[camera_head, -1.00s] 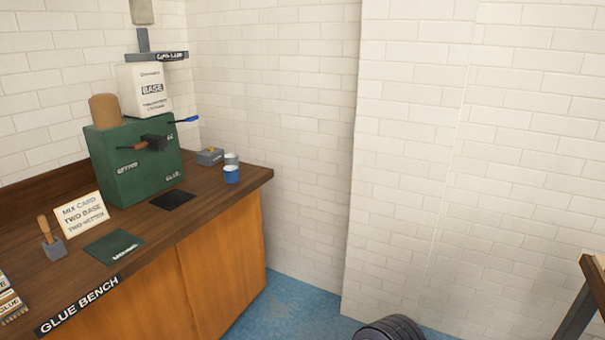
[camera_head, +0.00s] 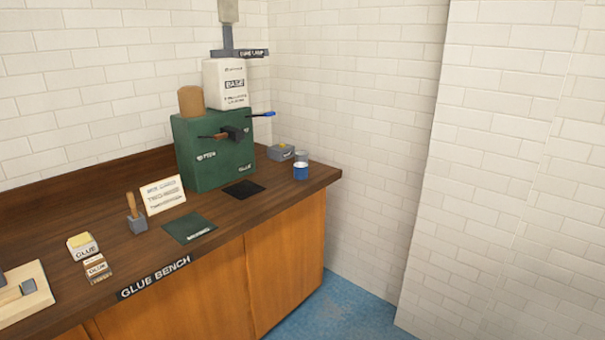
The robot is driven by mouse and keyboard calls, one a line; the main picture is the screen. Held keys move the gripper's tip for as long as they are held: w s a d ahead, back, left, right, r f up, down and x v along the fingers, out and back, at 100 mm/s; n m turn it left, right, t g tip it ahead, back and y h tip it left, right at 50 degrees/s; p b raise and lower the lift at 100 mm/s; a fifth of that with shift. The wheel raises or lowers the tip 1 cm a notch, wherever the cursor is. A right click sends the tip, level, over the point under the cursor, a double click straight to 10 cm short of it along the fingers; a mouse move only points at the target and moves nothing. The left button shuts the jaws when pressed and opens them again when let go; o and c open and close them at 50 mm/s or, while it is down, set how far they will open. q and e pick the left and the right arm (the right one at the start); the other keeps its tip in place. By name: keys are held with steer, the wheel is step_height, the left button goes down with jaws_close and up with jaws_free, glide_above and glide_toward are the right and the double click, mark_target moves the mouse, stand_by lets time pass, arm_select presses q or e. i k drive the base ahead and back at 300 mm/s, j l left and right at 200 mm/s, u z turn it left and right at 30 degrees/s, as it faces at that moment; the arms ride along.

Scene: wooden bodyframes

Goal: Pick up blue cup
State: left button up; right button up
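The blue cup (camera_head: 301,171) stands upright near the right end of the wooden glue bench (camera_head: 312,187). Its rim and upper band look white, and its lower part is blue. A grey cup (camera_head: 301,155) stands right behind it, partly hidden by it. Neither of my grippers shows in the head view.
A small grey box (camera_head: 281,152) sits left of the cups. A black mat (camera_head: 244,188), green mat (camera_head: 189,228) and card (camera_head: 163,194) lie or stand farther left. Blue floor (camera_head: 345,308) lies before the bench.

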mark_target(301, 169)
steer(key=i+l, duration=0.25)
steer(key=i, duration=0.2)
steer(key=i+l, duration=0.25)
steer(key=i, duration=0.2)
steer(key=i+l, duration=0.3)
steer(key=i, duration=0.15)
steer(key=i+l, duration=0.25)
steer(key=i, duration=0.2)
steer(key=i+l, duration=0.25)
steer(key=i, duration=0.2)
steer(key=i+l, duration=0.25)
steer(key=i, duration=0.2)
